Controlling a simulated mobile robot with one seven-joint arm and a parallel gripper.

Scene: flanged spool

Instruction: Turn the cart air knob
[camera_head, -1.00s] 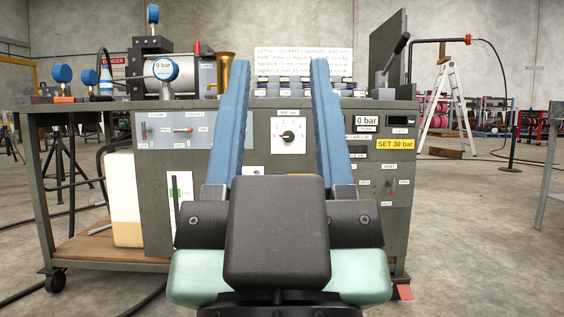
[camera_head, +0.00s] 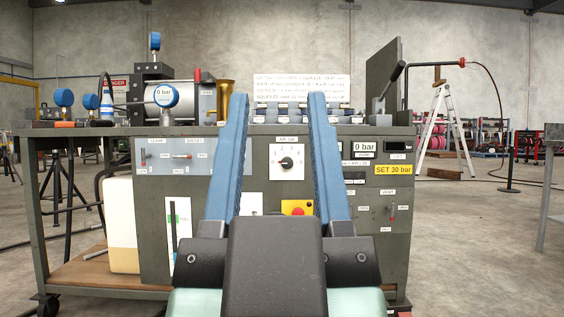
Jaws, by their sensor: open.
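The cart air knob is a small black knob (camera_head: 287,163) on a white square dial plate with marks around it. The plate sits on the grey front panel of the cart (camera_head: 262,205). My gripper (camera_head: 276,98) is in front of the panel with its two long blue fingers spread wide. In the picture the knob shows in the gap between the fingers, nearer the right one. Nothing is between the fingers, and I see no contact with the knob. The distance from fingertips to panel is hard to judge.
Below the dial is a yellow plate with a red button (camera_head: 297,208), partly behind the right finger. Small levers (camera_head: 181,156) are left, and a vent lever (camera_head: 392,211) is right. A gauge (camera_head: 165,96) stands on top.

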